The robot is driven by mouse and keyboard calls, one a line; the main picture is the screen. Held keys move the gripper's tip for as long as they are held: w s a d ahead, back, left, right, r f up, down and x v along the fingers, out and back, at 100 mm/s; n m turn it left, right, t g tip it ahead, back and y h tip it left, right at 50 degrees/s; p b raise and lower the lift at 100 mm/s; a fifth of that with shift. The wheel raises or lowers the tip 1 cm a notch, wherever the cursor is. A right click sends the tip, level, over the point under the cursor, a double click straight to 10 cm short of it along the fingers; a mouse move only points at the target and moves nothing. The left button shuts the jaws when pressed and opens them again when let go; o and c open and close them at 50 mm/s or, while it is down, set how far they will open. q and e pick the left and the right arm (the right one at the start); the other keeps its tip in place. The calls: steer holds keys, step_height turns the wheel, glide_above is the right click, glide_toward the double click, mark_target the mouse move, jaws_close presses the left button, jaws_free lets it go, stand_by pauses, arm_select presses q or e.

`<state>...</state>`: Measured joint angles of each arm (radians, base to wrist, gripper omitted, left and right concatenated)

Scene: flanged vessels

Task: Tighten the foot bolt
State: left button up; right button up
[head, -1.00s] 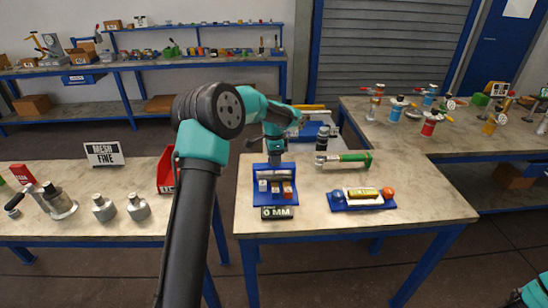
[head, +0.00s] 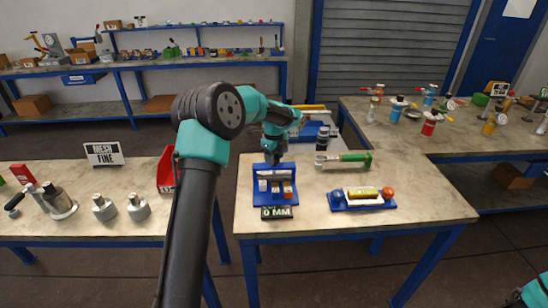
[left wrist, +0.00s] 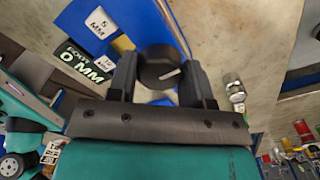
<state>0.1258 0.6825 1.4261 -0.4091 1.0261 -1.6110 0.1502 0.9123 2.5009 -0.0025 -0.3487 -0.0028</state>
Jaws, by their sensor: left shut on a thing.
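A blue stand (head: 258,190) with small labelled blocks is at the near left of the middle table. A dark plate (head: 278,212) reading "0 MM" lies at its front; in the left wrist view this plate (left wrist: 83,66) reads "FOOT 0 MM". My left gripper (head: 272,157) reaches down to the top of the stand. In the left wrist view, my left gripper (left wrist: 160,75) is shut on a black round knob (left wrist: 157,64) with a white mark, one finger on each side. Whether this knob is the foot bolt's head, I cannot tell. My right gripper is out of view.
A green-handled tool (head: 345,157) lies right of the stand. A blue tray (head: 340,204) with a yellow cylinder and a red ball is nearer the front. Dark cylinders (head: 322,137) stand behind. The table's front right is clear.

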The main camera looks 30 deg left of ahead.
arm_select(q)
steer(key=shift+m, duration=0.5)
steer(key=o, duration=0.9)
steer(key=shift+r, duration=0.15)
step_height(320, 180, up, 17)
steer(key=shift+r, duration=0.1)
stand_by(0.5)
